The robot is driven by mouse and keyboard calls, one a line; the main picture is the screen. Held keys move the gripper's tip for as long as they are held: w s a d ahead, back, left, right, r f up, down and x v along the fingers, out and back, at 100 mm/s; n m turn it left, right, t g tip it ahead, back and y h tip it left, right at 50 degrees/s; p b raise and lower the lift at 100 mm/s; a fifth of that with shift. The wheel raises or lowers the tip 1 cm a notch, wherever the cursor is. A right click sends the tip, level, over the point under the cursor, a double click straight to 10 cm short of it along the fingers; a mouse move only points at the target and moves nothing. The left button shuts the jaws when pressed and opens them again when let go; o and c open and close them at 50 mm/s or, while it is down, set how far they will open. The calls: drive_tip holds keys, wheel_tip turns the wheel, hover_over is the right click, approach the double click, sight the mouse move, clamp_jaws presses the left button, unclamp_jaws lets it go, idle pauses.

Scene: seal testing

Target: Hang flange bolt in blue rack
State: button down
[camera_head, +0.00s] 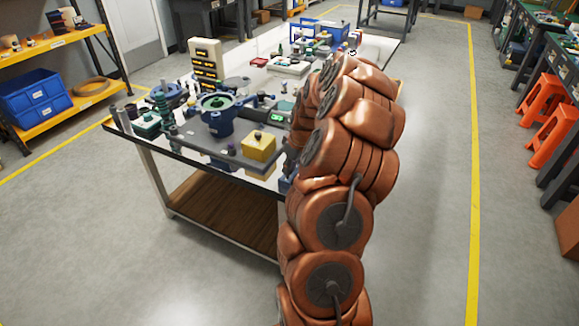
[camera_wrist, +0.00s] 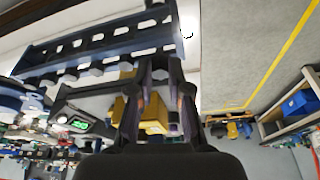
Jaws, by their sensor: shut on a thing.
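In the wrist view, my gripper (camera_wrist: 160,68) reaches in with its two dark fingers close together. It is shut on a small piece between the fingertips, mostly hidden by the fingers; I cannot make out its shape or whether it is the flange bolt. The blue rack (camera_wrist: 38,60) is a long dark blue bar with a row of openings, crossing the upper left of the wrist view. The fingertips show close below the rack's right part; I cannot tell whether they touch. In the head view, my copper-coloured arm hides the gripper.
A yellow block (camera_head: 258,146) stands at the table's front right; it also shows behind my fingers (camera_wrist: 152,112). A device with a green display (camera_head: 276,117) is near it. Blue fixtures (camera_head: 218,118) crowd the table. The floor right of the table is clear.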

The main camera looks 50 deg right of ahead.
drive_tip(key=shift+f, duration=0.3)
idle(0.5)
drive_tip(key=c, duration=1)
unclamp_jaws()
drive_tip(key=shift+r, duration=0.15)
drive_tip(key=shift+r+b, duration=0.35)
drive_tip(key=shift+r, duration=2.05)
